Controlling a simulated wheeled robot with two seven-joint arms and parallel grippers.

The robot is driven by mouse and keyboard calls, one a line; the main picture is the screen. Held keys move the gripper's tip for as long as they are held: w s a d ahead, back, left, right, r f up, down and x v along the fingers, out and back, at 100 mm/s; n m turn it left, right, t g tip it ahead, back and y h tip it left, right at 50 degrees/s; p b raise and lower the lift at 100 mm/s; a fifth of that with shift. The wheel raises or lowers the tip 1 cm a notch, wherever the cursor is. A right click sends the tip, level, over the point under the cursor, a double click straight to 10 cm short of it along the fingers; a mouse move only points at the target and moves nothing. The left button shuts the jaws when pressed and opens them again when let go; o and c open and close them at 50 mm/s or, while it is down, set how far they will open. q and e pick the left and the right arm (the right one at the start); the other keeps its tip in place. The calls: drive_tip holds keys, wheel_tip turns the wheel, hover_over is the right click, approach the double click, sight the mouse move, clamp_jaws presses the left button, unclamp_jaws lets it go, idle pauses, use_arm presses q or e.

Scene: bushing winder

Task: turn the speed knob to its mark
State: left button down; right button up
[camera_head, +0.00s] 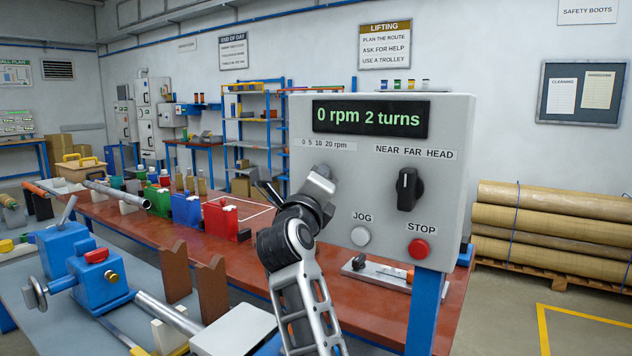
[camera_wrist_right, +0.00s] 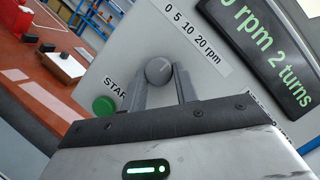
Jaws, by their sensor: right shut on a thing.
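The control box (camera_head: 455,120) stands on a blue post. Its display (camera_head: 370,118) reads "0 rpm 2 turns". The grey round speed knob (camera_wrist_right: 158,70) sits beside the "0 5 10 20 rpm" scale (camera_wrist_right: 195,38) in the right wrist view, with a faint light line on its face. My right gripper (camera_wrist_right: 158,80) is shut on the knob, one finger on each side. In the head view my right gripper (camera_head: 318,185) is at the box's left part and hides the knob. My left gripper is in neither view.
A black selector (camera_head: 408,188) under "NEAR FAR HEAD", a white JOG button (camera_head: 360,236) and a red STOP button (camera_head: 418,249) share the panel. A green START button (camera_wrist_right: 104,106) is close to my right gripper. The red bench (camera_head: 260,265) lies behind, the blue winder (camera_head: 85,262) left.

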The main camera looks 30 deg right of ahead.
drive_tip(key=shift+f, duration=0.1)
idle(0.4)
drive_tip(key=o, duration=1)
drive_tip(key=shift+c, duration=0.2)
